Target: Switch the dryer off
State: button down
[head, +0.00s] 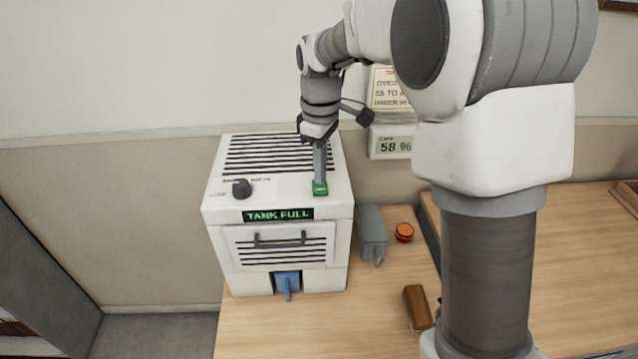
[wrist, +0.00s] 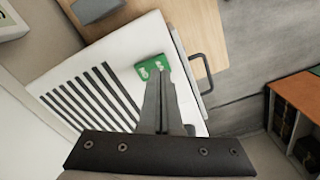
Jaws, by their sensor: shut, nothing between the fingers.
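The dryer (head: 215,215) is a white box with a slatted top, standing on the wooden table. Its front display (head: 278,215) reads TANK FULL in green. A dark knob (head: 241,188) sits on the top at the left. A green switch (head: 320,188) sits on the top at the front right. My gripper (head: 320,178) is shut and empty, pointing down with its fingertips at the green switch; whether they touch it I cannot tell. In the wrist view, the green switch (wrist: 153,66) shows just beyond the fingertips (wrist: 160,75), partly hidden by them.
A blue piece (head: 287,281) sits in the dryer's lower front opening. To the right are a grey box (head: 372,235), an orange-red button (head: 404,232) and a brown block (head: 417,307). A wall meter (head: 391,145) reads about 58.96 below a paper notice (head: 388,88).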

aim_at(321, 189)
jog(key=shift+f+b, duration=0.9)
jog(key=shift+f, duration=0.45)
dwell(0.8)
notch_tip(321, 189, up, 7)
jog(key=p, duration=0.5)
jog(key=shift+p, duration=0.4)
jog(key=shift+s+r, duration=0.1)
jog(key=shift+r, duration=0.1)
jog(key=s+d+r+m+t, duration=0.2)
jog(key=s+d+m, duration=0.1)
jog(key=s, duration=0.5)
jog(key=s+d+r+m+t, duration=0.1)
jog(key=s+d+r+m, duration=0.2)
jog(key=s+m, duration=0.2)
jog(key=s+d+r+m+t, duration=0.2)
jog(key=s+d+m, duration=0.2)
jog(key=s, duration=0.7)
jog(key=shift+r+t, duration=0.15)
jog(key=shift+t, duration=0.15)
